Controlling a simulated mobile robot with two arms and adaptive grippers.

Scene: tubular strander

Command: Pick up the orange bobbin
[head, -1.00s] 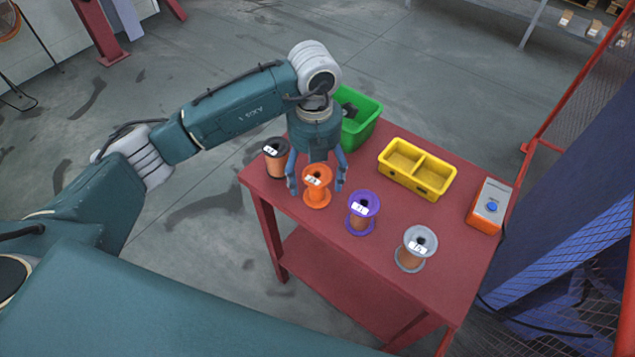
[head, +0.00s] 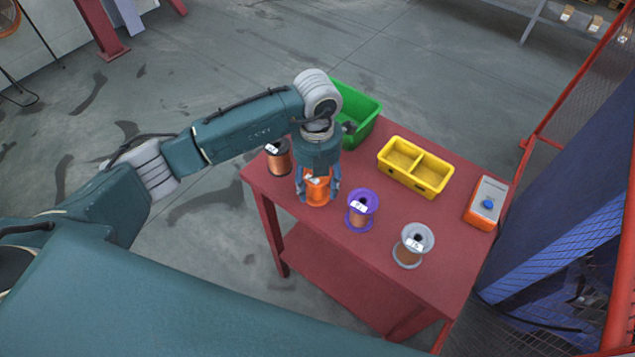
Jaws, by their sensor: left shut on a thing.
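The orange bobbin (head: 318,194) stands upright near the front left part of the red table. My left gripper (head: 318,190) is over it from above, with a finger on either side, shut on it. The gripper hides the bobbin's upper part. The bobbin appears to be still on the table top. My right gripper is not in view.
A black bobbin (head: 279,160) stands close to the left, a purple bobbin (head: 361,209) close to the right, and a grey bobbin (head: 413,246) further right. Behind are a green bin (head: 362,108), a yellow divided bin (head: 432,186) and an orange-grey box (head: 485,204) with a blue button. The red table (head: 375,270) has bare room in front of the yellow bin.

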